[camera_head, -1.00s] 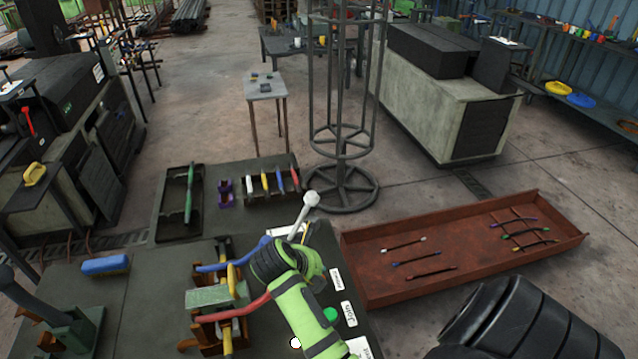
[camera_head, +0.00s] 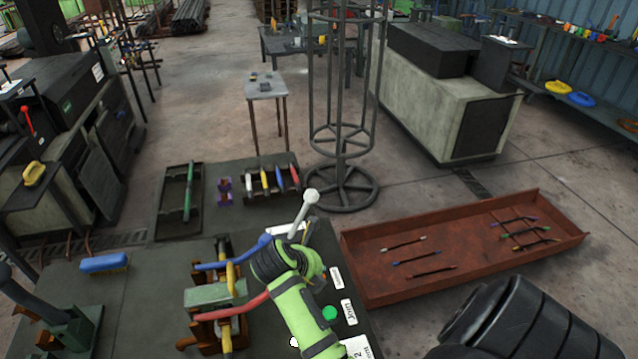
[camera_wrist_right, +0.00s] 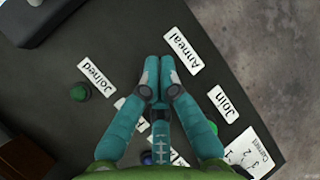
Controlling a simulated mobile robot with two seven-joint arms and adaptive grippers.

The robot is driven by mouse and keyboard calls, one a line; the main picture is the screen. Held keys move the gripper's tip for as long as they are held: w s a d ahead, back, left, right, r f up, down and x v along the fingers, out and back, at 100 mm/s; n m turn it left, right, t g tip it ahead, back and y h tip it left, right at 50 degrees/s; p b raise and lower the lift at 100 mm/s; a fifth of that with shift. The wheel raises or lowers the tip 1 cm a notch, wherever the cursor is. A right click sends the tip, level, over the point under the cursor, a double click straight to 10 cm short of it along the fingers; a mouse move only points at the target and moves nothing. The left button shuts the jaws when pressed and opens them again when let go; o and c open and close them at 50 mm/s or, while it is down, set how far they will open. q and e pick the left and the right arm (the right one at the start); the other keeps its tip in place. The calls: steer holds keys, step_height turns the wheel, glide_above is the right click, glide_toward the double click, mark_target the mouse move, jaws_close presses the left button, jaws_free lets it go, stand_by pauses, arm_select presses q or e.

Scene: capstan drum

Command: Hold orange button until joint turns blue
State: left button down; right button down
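My right gripper (camera_wrist_right: 160,85) has its two teal fingers pressed together over the dark panel in the right wrist view, between the "Anneal" (camera_wrist_right: 184,54) and "Joined" (camera_wrist_right: 96,77) labels. In the head view the green right arm (camera_head: 300,310) reaches up from the bottom, and its fingertips are hard to make out. I cannot clearly see the orange button; the gripper may hide it. The fixture (camera_head: 215,293) left of the arm holds blue, red and yellow bars. I cannot tell the joint's own colour. My left gripper is not in view.
A green button (camera_head: 329,313) lies right of the arm, and a darker one (camera_wrist_right: 80,91) sits by the "Joined" label. A white-knobbed lever (camera_head: 306,208) rises behind the gripper. A rusty tray (camera_head: 460,250) is at the right. A blue brush (camera_head: 104,262) lies left of the fixture.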

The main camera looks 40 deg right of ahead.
steer(key=shift+s+a+f+b, duration=0.15)
steer(key=shift+f+b, duration=0.05)
steer(key=shift+f, duration=0.25)
steer(key=shift+s+a+f+b, duration=0.1)
steer(key=shift+s+f+b, duration=0.05)
steer(key=shift+f, duration=0.3)
stand_by(1.3)
steer(key=shift+r, duration=0.1)
stand_by(4.0)
steer(key=shift+w+r+p, duration=0.1)
steer(key=shift+r+p, duration=0.5)
steer(key=shift+p, duration=0.25)
steer(key=shift+a, duration=0.1)
steer(key=shift+r, duration=0.1)
steer(key=r+p, duration=0.4)
steer(key=r, duration=0.1)
steer(key=shift+a, duration=0.2)
steer(key=shift+d+r, duration=0.1)
steer(key=shift+r, duration=0.2)
steer(key=shift+d, duration=0.15)
